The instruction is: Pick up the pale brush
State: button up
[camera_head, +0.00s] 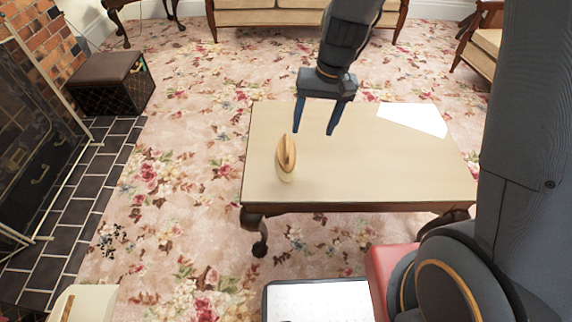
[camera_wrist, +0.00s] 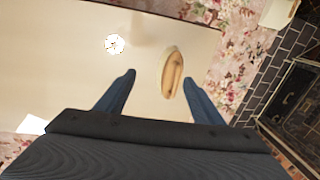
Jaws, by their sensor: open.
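The pale brush (camera_head: 286,157) lies on the left part of a cream-topped low table (camera_head: 360,165) in the head view. It has a tan wooden back or handle and a pale underside. In the wrist view the brush (camera_wrist: 172,72) shows beyond my fingertips, nearer the right finger. My gripper (camera_head: 314,130) is open and empty, its two blue fingers pointing down above the table, to the right of the brush. In the wrist view my gripper (camera_wrist: 159,75) also shows with its fingers spread apart. The fingers do not appear to touch the brush.
A bright white patch (camera_head: 412,119) shows at the table's back right. A dark box stool (camera_head: 108,82) stands by the brick fireplace at left. A sofa (camera_head: 270,14) is behind the table. Most of the tabletop is clear. Open floral carpet (camera_head: 180,180) lies left of the table.

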jog(key=b, duration=0.4)
send_over(294, 150)
notch_tip(294, 150, down, 9)
jog(key=shift+s+a+f+b, duration=0.1)
jog(key=shift+a+f+b, duration=0.2)
jog(key=shift+f, duration=1)
jog(key=shift+w+a+f+b, duration=0.15)
jog(key=shift+a+f, duration=0.1)
jog(key=shift+f, duration=1)
jog(key=shift+s+a+f+b, duration=0.15)
jog(key=shift+a+f+b, duration=0.15)
jog(key=shift+f, duration=1)
jog(key=shift+c, duration=0.2)
jog(key=c, duration=0.7)
